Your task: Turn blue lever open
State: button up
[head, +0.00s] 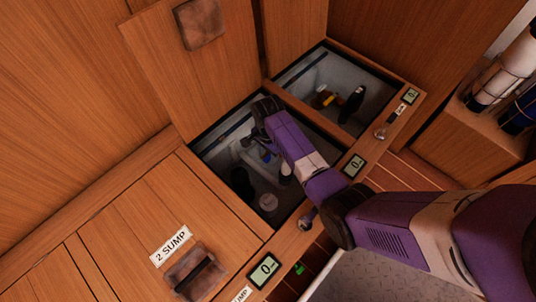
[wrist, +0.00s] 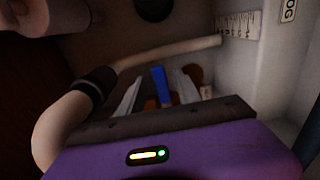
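The blue lever (wrist: 159,84) stands upright in the middle of the wrist view, with orange-red parts beside its base. My gripper (wrist: 157,88) is open, with one pale finger on each side of the lever. Gaps show between the lever and both fingers, so I see no grip on it. In the head view my purple arm reaches down into the middle open compartment (head: 205,147). A small blue spot there, beside my wrist, looks like the lever (head: 267,156). The lever's base is partly hidden by my gripper's body.
A pale hose (wrist: 62,125) with a dark clamp curves past the left of my gripper. A light wall with a printed scale (wrist: 236,25) is at right. A raised hatch (head: 190,65) stands behind the compartment; a closed "2 SUMP" hatch (head: 140,225) lies left.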

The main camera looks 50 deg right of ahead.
grip_shut()
dwell(1.3)
